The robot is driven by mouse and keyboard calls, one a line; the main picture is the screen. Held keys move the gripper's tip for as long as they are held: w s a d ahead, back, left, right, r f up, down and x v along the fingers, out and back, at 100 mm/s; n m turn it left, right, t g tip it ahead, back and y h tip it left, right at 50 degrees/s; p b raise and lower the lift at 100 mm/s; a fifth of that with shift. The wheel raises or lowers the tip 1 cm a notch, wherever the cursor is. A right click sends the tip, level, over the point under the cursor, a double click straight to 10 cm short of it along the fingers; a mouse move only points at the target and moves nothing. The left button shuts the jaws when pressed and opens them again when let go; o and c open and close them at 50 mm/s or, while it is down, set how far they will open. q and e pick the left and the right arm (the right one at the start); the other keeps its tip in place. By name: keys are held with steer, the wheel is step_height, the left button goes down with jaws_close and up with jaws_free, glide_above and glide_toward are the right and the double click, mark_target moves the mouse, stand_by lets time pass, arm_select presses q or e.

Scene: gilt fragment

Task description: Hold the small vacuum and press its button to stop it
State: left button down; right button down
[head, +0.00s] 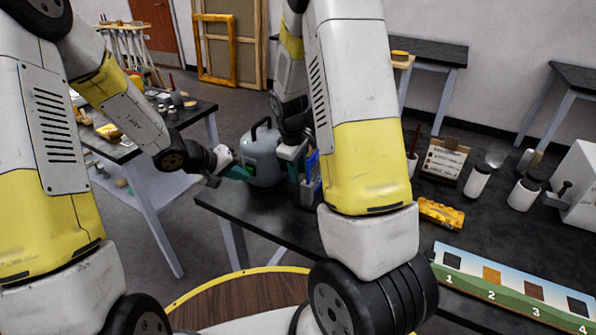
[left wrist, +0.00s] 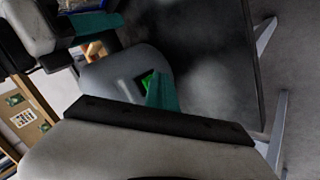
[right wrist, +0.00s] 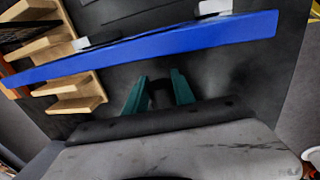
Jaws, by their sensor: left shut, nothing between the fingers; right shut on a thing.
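The small vacuum (head: 262,163), a rounded grey body with a black handle on top, is at the far left end of the dark table. My right gripper (head: 292,165) is at its right side. In the right wrist view its teal fingers (right wrist: 160,95) are closed around a dark part, apparently the vacuum's; the contact is partly hidden. My left gripper (head: 236,173) is shut and empty at the vacuum's left side. In the left wrist view its teal fingertip (left wrist: 163,92) is beside a green button (left wrist: 148,80) on the grey body; whether they touch is unclear.
A blue object (head: 313,168) stands close to the right gripper; a long blue edge (right wrist: 160,45) crosses the right wrist view. White jars (head: 477,180), a yellow object (head: 441,212) and a numbered board (head: 510,288) are to the right. A side table (head: 150,155) stands at left.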

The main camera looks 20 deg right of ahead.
arm_select(q)
steer(key=shift+w+d, duration=0.1)
steer(key=shift+w, duration=0.05)
stand_by(0.3)
steer(key=shift+s+a, duration=0.4)
steer(key=shift+s, duration=0.05)
steer(key=shift+s+a, duration=2.1)
steer(key=shift+s, duration=0.05)
arm_select(e)
steer(key=c, duration=1)
jaws_free()
steer(key=shift+o, duration=0.2)
steer(key=shift+r, duration=0.1)
